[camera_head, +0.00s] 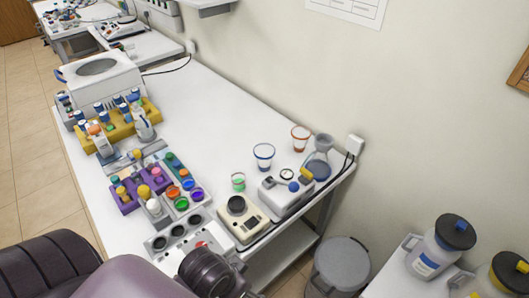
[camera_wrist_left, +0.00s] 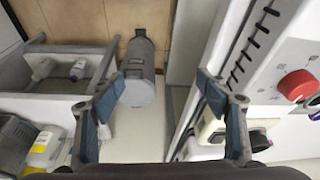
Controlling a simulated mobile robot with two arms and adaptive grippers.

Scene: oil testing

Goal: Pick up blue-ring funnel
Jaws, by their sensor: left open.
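The blue-ring funnel (camera_head: 263,152) is a clear cup shape with a blue rim. It stands on the white bench in the head view, between a green-rimmed one (camera_head: 238,182) and an orange-rimmed one (camera_head: 300,136). My left gripper (camera_wrist_left: 158,92) is open in the left wrist view, with nothing between its fingers. The funnel is not visible in the wrist view. In the head view my left arm enters at the bottom left, and its fingers are not visible. My right gripper is not in view.
A grey balance (camera_head: 286,194) and a beige meter (camera_head: 243,222) stand at the bench front near the funnel. A purple rack (camera_head: 128,206) and yellow rack (camera_head: 124,131) stand to the left. A bin (camera_head: 341,265) is below.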

